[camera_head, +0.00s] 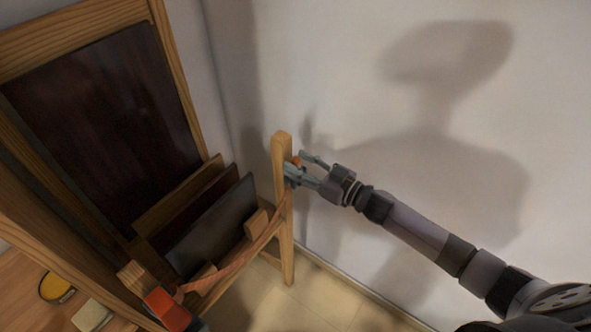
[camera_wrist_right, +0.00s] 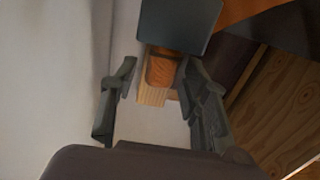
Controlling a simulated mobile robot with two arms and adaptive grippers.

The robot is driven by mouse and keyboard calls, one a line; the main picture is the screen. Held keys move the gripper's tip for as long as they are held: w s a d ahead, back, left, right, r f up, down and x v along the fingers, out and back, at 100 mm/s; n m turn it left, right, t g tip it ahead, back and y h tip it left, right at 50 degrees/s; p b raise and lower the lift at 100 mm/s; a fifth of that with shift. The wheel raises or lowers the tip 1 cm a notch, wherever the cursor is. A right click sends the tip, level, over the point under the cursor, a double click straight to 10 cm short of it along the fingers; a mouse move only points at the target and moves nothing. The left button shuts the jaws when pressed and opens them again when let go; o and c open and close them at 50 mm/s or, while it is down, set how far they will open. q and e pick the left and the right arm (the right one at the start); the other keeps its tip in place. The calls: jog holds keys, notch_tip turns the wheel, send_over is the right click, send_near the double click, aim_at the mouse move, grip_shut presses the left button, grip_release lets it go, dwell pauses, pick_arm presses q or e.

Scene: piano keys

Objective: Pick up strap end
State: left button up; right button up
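An orange-brown strap (camera_head: 240,258) runs in a sagging curve from a red-orange block (camera_head: 168,309) at the lower left to a wooden post (camera_head: 285,235). A small orange piece (camera_head: 295,160), apparently the strap end, shows at the post's upper part. My right gripper (camera_head: 301,164) is at the post there, its fingers apart around the orange piece. In the right wrist view the fingers (camera_wrist_right: 157,72) stand open, with an orange piece (camera_wrist_right: 164,68) and pale wood between or just beyond the tips. Contact cannot be told. My left gripper is not in view.
A wooden frame with a dark panel (camera_head: 105,125) stands at the left. Several boards, one dark grey (camera_head: 212,230), lean inside it. A yellow round item (camera_head: 56,287) and a pale block (camera_head: 91,315) lie at the lower left. A bare wall (camera_head: 400,150) is behind my right arm.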

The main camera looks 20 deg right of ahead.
grip_shut()
dwell(0.3)
